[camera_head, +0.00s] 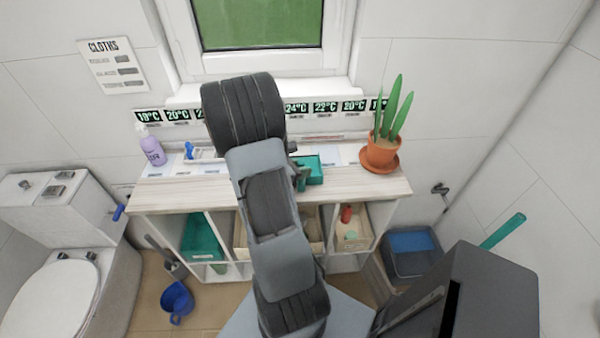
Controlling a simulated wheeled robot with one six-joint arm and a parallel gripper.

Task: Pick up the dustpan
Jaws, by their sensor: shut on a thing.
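The dustpan (313,171) looks like a small teal pan with a raised rim, at the middle right of the white cabinet's wooden top. My arm reaches over the cabinet from the front and hides the dustpan's left side. My gripper (300,176) is a small dark shape at the dustpan's left edge, shut on it. The fingertips are mostly hidden, and I cannot tell whether the dustpan is clear of the surface.
A potted plant (382,152) stands on the right of the wooden top (365,190). A lilac bottle (153,151) and a white tray with a blue item (191,151) are on the left.

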